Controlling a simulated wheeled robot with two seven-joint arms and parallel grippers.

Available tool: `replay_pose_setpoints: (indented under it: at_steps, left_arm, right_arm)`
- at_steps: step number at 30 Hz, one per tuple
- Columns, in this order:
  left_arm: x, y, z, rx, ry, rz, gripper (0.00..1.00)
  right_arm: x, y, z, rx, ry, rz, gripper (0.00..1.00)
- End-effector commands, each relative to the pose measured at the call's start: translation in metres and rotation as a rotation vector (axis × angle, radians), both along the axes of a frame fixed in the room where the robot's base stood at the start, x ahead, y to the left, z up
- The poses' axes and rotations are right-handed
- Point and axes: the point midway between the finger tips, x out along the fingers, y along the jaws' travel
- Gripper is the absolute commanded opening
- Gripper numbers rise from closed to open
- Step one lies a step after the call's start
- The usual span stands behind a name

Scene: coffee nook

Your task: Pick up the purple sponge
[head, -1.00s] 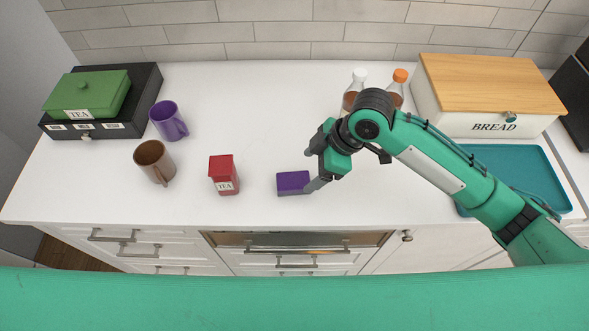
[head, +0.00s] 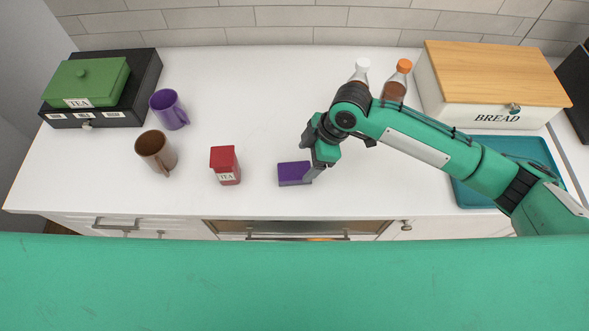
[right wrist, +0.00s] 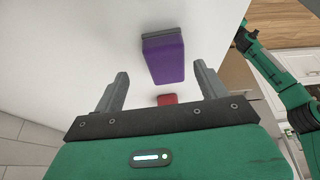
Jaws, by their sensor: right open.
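The purple sponge (head: 293,173) lies flat on the white counter, right of the red tea tin. It also shows in the right wrist view (right wrist: 164,58), ahead of the fingers and between their lines, with a grey layer along one side. My right gripper (head: 308,165) is at the sponge's right end in the head view. In the right wrist view its two fingers (right wrist: 161,88) are spread apart with nothing between them. One finger partly covers the sponge's right edge in the head view. My left gripper is not in view.
The red tea tin (head: 225,165) stands left of the sponge. A brown mug (head: 153,148) and a purple mug (head: 168,108) are farther left. Two bottles (head: 397,82) stand behind my right arm. A teal tray (head: 535,150) and bread box (head: 480,103) are right.

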Motion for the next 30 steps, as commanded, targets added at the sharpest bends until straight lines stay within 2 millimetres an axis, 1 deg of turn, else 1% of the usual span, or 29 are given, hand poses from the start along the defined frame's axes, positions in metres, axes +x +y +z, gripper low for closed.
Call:
replay_pose_setpoints:
  at_steps: [4,8,9,12,15,20,21,23,24,28,29,30]
  left_arm:
    - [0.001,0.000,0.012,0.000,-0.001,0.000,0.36]
    - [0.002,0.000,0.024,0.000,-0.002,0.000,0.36]
    - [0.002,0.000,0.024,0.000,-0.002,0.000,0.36]
    - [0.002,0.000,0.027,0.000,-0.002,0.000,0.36]
    - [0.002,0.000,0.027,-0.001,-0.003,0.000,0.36]
    - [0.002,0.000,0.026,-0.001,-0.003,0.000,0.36]
    - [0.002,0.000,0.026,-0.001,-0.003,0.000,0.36]
    - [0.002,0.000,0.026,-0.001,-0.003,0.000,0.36]
    - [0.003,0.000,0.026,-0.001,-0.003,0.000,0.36]
    - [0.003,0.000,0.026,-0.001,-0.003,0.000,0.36]
    - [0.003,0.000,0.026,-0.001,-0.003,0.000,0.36]
    - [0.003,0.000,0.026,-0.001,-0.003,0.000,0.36]
  right_arm:
    - [-0.005,0.009,-0.008,0.001,0.003,0.001,0.75]
    - [-0.011,0.018,-0.022,0.000,0.003,0.001,0.75]
    - [-0.010,0.021,-0.029,0.001,0.002,0.000,0.75]
    - [-0.010,0.024,-0.040,0.000,0.001,0.000,0.75]
    - [-0.010,0.025,-0.045,0.000,-0.001,0.001,0.75]
    - [-0.010,0.025,-0.046,0.000,-0.002,0.000,0.75]
    - [-0.010,0.025,-0.046,0.000,-0.001,0.001,0.73]
    - [-0.010,0.025,-0.046,0.000,-0.001,0.001,0.61]
    - [-0.010,0.025,-0.046,0.000,-0.001,0.001,0.53]
    - [-0.010,0.025,-0.045,0.000,-0.001,0.001,0.28]
    - [-0.010,0.025,-0.045,0.000,-0.001,0.001,0.27]
    - [-0.010,0.025,-0.045,0.000,-0.001,0.001,0.24]
